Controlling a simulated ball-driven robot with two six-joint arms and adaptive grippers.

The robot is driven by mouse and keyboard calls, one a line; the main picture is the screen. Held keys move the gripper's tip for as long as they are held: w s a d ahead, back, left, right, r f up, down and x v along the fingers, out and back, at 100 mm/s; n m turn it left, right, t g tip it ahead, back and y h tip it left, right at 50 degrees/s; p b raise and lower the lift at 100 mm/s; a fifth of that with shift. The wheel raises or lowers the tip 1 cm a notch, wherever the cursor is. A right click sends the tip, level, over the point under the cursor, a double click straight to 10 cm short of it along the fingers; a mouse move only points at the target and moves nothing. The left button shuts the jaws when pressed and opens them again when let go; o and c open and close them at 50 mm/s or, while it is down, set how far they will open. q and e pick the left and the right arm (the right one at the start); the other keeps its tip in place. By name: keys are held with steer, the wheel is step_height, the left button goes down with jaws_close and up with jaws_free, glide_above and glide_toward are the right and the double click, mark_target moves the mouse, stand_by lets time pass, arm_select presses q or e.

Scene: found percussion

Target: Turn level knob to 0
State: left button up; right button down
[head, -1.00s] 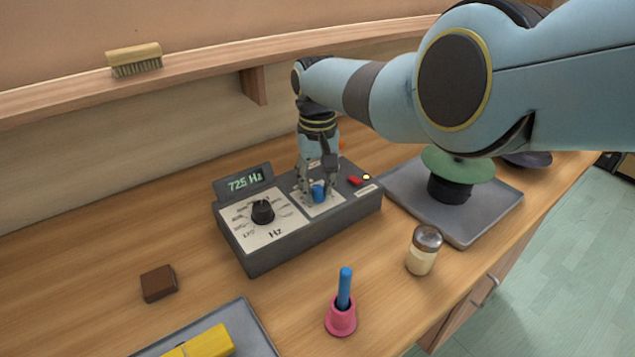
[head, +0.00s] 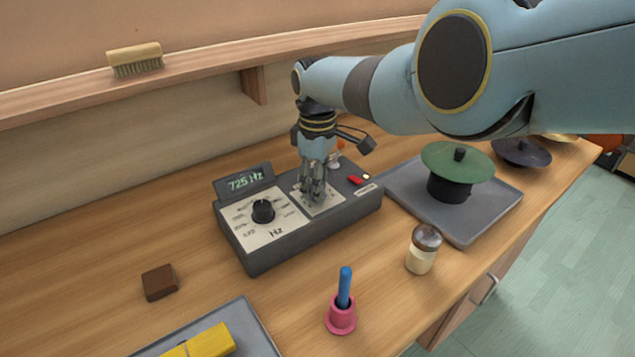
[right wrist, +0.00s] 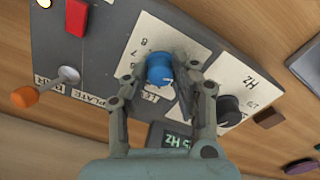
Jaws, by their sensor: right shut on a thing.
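The grey control box (head: 300,234) stands on the bench and its display reads 725 Hz. The blue level knob (right wrist: 160,67) sits on a white numbered plate in the right wrist view; several of its numbers are covered. My right gripper (head: 314,197) points down over this plate, and its fingers hide the knob in the head view. In the right wrist view my right gripper (right wrist: 163,80) has a finger on either side of the blue knob and is shut on it. The knob's exact setting is hard to read. My left gripper is out of view.
A black Hz knob (head: 263,211) is left of the gripper on the same box.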

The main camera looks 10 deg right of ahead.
steer(key=shift+n, duration=1.2)
steer(key=c, duration=1.1)
jaws_free()
steer(key=shift+o, duration=0.2)
steer(key=shift+w+r, duration=0.1)
steer(key=shift+r, duration=0.4)
step_height(320, 180, up, 11)
